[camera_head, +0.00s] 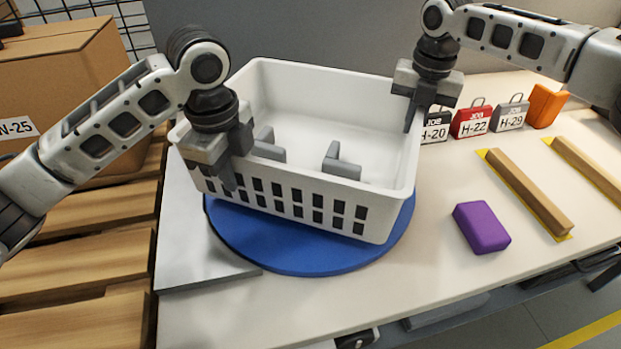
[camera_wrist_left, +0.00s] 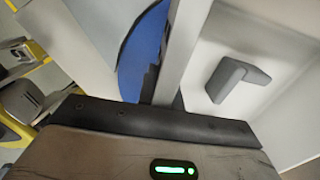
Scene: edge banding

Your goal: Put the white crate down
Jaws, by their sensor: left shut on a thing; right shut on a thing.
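The white crate (camera_head: 290,207) is over the round blue disc (camera_head: 300,258) on the table in the head view. I cannot tell whether its bottom touches the disc. Two grey L-shaped pieces (camera_head: 343,163) are inside it. My left gripper (camera_head: 226,170) is shut on the crate's left wall. In the left wrist view the crate wall (camera_wrist_left: 185,50) runs up from the jaws, with the blue disc (camera_wrist_left: 142,52) beside it and one grey piece (camera_wrist_left: 232,78) inside. My right gripper (camera_head: 418,105) is shut on the crate's right wall.
A purple block (camera_head: 482,227) and wooden strips (camera_head: 530,193) on yellow marks lie to the right. Labelled cases (camera_head: 471,121) and an orange piece (camera_head: 545,105) stand behind them. A grey plate (camera_head: 190,245) lies left of the disc. A cardboard box (camera_head: 70,90) sits on a wooden pallet (camera_head: 100,270) at left.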

